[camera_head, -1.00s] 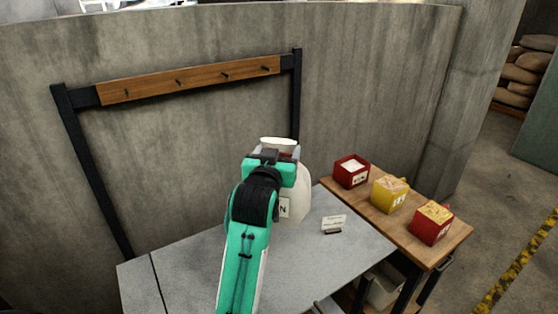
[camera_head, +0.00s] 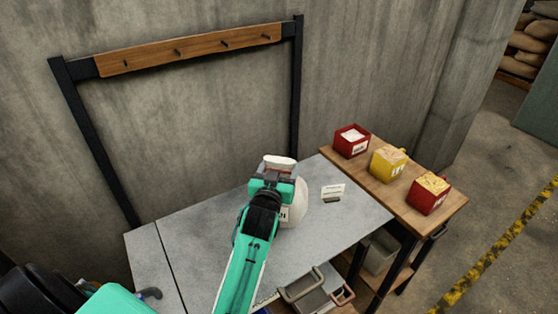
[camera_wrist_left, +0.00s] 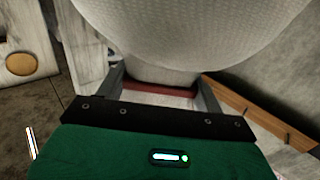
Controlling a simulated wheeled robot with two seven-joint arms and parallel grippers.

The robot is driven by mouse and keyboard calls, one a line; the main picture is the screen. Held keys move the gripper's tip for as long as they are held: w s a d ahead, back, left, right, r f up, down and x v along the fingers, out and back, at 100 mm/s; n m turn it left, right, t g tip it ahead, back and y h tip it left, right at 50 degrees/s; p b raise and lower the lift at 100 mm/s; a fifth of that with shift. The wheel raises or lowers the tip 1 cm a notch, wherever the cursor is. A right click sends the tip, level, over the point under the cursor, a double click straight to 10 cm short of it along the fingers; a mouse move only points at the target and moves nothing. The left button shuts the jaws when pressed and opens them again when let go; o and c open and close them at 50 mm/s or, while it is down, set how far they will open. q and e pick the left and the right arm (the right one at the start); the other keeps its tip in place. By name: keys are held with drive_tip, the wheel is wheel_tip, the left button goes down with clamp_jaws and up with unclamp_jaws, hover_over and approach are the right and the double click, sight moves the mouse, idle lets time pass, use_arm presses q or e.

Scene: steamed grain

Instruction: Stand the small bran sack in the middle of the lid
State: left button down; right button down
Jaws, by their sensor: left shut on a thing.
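The small bran sack (camera_head: 298,206) is pale and rounded, with a white label partly hidden by my arm. It hangs upright over the grey flat top (camera_head: 330,231), which seems to be the lid. My left gripper (camera_head: 274,174) is shut on the sack's neck. In the left wrist view the woven white sack (camera_wrist_left: 190,30) fills the top, its neck between the fingers (camera_wrist_left: 162,88) with a red band there. I cannot tell whether the sack's base touches the grey surface. My right gripper is not seen.
A small white card (camera_head: 333,191) stands right of the sack. A wooden side table (camera_head: 400,205) holds a red box (camera_head: 352,148), a yellow box (camera_head: 383,170) and another red box (camera_head: 423,203). A peg rail (camera_head: 190,50) stands behind. The left and front grey surface is clear.

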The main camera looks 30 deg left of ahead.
use_arm(q)
drive_tip(key=shift+f+p, duration=0.35)
drive_tip(key=shift+f, duration=1.3)
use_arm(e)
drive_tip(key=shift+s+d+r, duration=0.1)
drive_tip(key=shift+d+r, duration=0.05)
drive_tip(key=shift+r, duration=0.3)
use_arm(q)
drive_tip(key=shift+f, duration=0.1)
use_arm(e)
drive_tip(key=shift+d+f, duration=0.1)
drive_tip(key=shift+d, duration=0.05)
use_arm(q)
drive_tip(key=shift+c, duration=2)
unclamp_jaws()
drive_tip(key=shift+s+f, duration=0.1)
drive_tip(key=shift+f, duration=0.2)
drive_tip(key=shift+o, duration=0.9)
drive_tip(key=shift+s+r, duration=0.1)
